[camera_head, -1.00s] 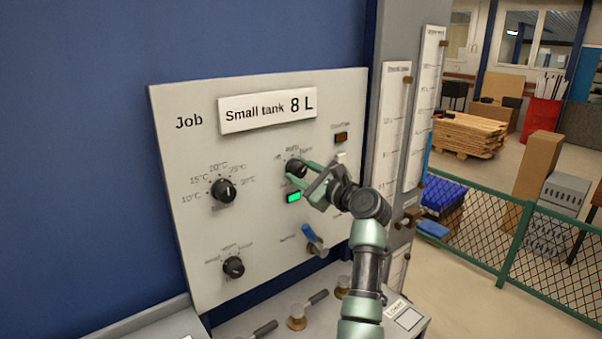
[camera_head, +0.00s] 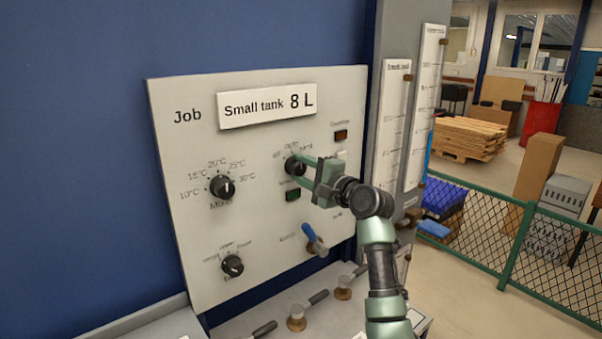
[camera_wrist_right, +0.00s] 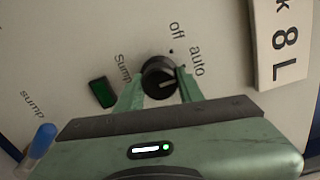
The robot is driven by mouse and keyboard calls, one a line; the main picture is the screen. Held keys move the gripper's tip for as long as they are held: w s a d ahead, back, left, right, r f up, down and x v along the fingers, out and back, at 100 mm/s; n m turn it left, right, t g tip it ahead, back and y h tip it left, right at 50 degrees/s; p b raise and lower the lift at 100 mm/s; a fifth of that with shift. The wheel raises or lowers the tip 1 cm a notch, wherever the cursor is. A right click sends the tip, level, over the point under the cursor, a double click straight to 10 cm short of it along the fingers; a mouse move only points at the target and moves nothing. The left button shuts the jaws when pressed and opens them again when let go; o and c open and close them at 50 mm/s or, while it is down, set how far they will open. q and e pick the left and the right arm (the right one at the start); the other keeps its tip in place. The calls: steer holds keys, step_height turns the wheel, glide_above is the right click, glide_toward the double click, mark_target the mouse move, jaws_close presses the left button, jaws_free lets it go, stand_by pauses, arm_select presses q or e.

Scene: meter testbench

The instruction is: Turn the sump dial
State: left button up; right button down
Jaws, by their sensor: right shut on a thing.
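The sump dial (camera_head: 295,166) is a round black knob on the grey panel, right of centre, with "off" and "auto" lettering around it. It also shows in the right wrist view (camera_wrist_right: 158,76), where a pale line on its face points toward the right finger, near "auto". My right gripper (camera_head: 299,171) is shut on this knob, its green fingers on either side of it; they also show in the right wrist view (camera_wrist_right: 160,86). A small green lamp (camera_head: 293,195) below the dial is dark. My left gripper is not in view.
The panel (camera_head: 180,125) also carries a mixer dial (camera_head: 223,187), a lower dial (camera_head: 232,265), a blue-handled lever (camera_head: 313,239) and a "Small tank 8 L" sign (camera_head: 267,106). Several lever valves (camera_head: 297,318) stand below. A gauge column (camera_head: 393,130) rises at the right.

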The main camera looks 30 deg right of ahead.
steer(key=n, duration=0.2)
steer(key=n+b, duration=0.1)
steer(key=n, duration=0.1)
steer(key=shift+f+n, duration=0.2)
steer(key=shift+n, duration=0.1)
steer(key=shift+a+n+b, duration=0.1)
steer(key=shift+n+b, duration=0.65)
steer(key=shift+n, duration=1.25)
steer(key=c, duration=0.9)
jaws_free()
steer(key=shift+r, duration=0.1)
steer(key=shift+s, duration=0.1)
steer(key=s+b, duration=0.3)
steer(key=s, duration=0.4)
steer(key=shift+s+d, duration=0.35)
